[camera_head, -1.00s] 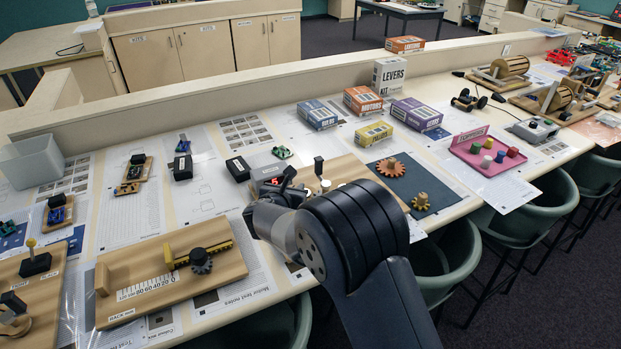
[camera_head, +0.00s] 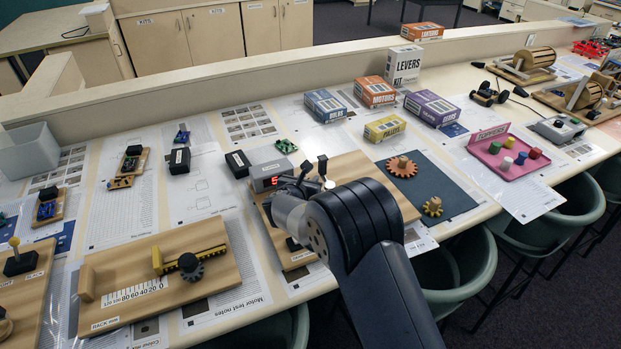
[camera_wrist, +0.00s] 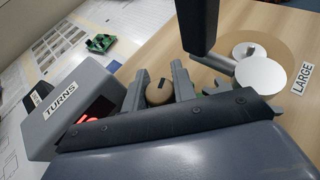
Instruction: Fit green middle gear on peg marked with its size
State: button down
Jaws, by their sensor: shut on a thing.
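My gripper (camera_wrist: 159,85) is shut on a round wooden knob (camera_wrist: 159,94), like the knobs on the gears on the mat. The gear under it is hidden by my gripper, and no green gear shows. My gripper (camera_head: 295,190) is over the left part of a wooden board (camera_head: 352,168). In the wrist view, pale round metal ends (camera_wrist: 262,76) stand beside a label reading LARGE (camera_wrist: 302,78). A dark upright crank handle (camera_wrist: 196,25) rises close to my fingers. The peg for the middle size cannot be made out.
A grey TURNS counter (camera_head: 269,177) stands at the board's back left, close to my gripper. A dark blue mat (camera_head: 455,188) to the right holds an orange gear (camera_head: 402,170) and a small yellow gear (camera_head: 432,209). A rack board (camera_head: 120,275) lies to the left.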

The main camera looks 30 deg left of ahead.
jog(key=shift+f, duration=0.2)
jog(key=c, duration=1.2)
grip_release()
jog(key=shift+o, duration=0.2)
jog(key=shift+r, duration=0.15)
jog(key=shift+s+r, duration=0.1)
jog(key=b+v, duration=0.2)
jog(key=v, duration=0.9)
jog(key=shift+s+r+b, duration=0.15)
jog(key=shift+s+b, duration=0.2)
jog(key=shift+s, duration=0.05)
jog(key=shift+w, duration=0.1)
jog(key=x, duration=0.4)
jog(key=p+x, duration=0.1)
jog(key=x, duration=0.3)
jog(key=p+x, duration=0.1)
jog(key=x, duration=0.3)
jog(key=shift+d+f, duration=0.1)
jog(key=shift+f, duration=0.25)
jog(key=shift+s+d+r+p, duration=0.15)
jog(key=shift+s+r+p, duration=0.4)
jog(key=shift+s+r, duration=0.4)
jog(key=shift+w+r, duration=0.1)
jog(key=shift+w, duration=0.05)
